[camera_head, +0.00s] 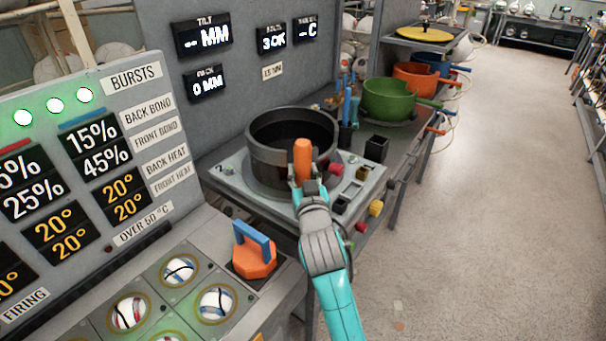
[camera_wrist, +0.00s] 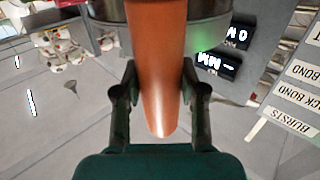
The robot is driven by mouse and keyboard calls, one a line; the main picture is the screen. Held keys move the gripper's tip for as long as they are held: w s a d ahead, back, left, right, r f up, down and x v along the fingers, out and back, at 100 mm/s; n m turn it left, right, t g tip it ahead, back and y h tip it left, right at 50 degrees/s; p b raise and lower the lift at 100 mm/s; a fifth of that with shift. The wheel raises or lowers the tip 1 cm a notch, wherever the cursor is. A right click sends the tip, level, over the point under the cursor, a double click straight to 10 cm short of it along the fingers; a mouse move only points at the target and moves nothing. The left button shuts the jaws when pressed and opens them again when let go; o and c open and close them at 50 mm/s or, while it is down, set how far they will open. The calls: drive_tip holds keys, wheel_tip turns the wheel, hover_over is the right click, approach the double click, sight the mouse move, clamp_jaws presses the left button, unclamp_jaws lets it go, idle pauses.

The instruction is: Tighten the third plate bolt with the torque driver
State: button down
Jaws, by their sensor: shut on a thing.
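My gripper (camera_head: 305,187) is shut on an orange handle (camera_head: 302,154), which I take to be the torque driver. It stands about upright in front of the black ring (camera_head: 262,170). In the wrist view the gripper (camera_wrist: 160,85) has one finger on each side of the tapered orange handle (camera_wrist: 157,45). The driver's working end is hidden. The light grey plate (camera_head: 233,178) lies under and around the black ring. Small marks show at its corners, but I cannot tell which is the third bolt. The BOLTS display (camera_head: 271,39) reads "3 OK".
An orange block with a blue handle (camera_head: 253,252) sits at the front, beside balls in round seats (camera_head: 130,312). The floor at right (camera_head: 480,200) is clear.

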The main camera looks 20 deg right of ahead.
sight(304, 154)
drive_tip(key=shift+r, duration=3.4)
drive_tip(key=shift+s, duration=0.1)
